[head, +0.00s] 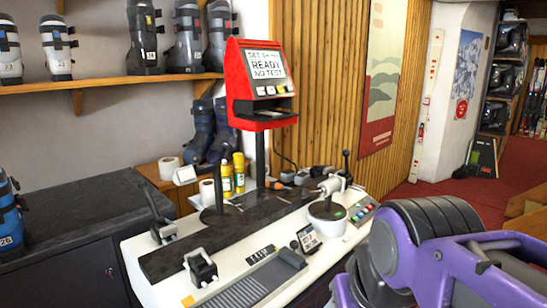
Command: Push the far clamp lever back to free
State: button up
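Two small clamps sit at the left end of the white bench. The far clamp (164,231) has a long dark lever (153,203) that stands up and leans to the left. The near clamp (201,269) has a short, thick black handle, apparently seen end-on. Nothing touches either clamp. My purple arm fills the lower right, well to the right of both clamps. My gripper is not in the picture, so I cannot see its fingers.
A round device with a grey handle (328,200) stands right of centre. A dark cabinet is at left.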

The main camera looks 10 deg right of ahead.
aim_at(346, 153)
jog(key=i+l+u, duration=0.2)
jog(key=l, duration=1.55)
jog(key=l+u, duration=0.1)
jog(key=l, duration=0.7)
jog(key=i+l, duration=0.3)
jog(key=l, duration=0.25)
jog(key=i+l+u, duration=0.1)
jog(key=i+l, duration=0.05)
jog(key=l, duration=0.1)
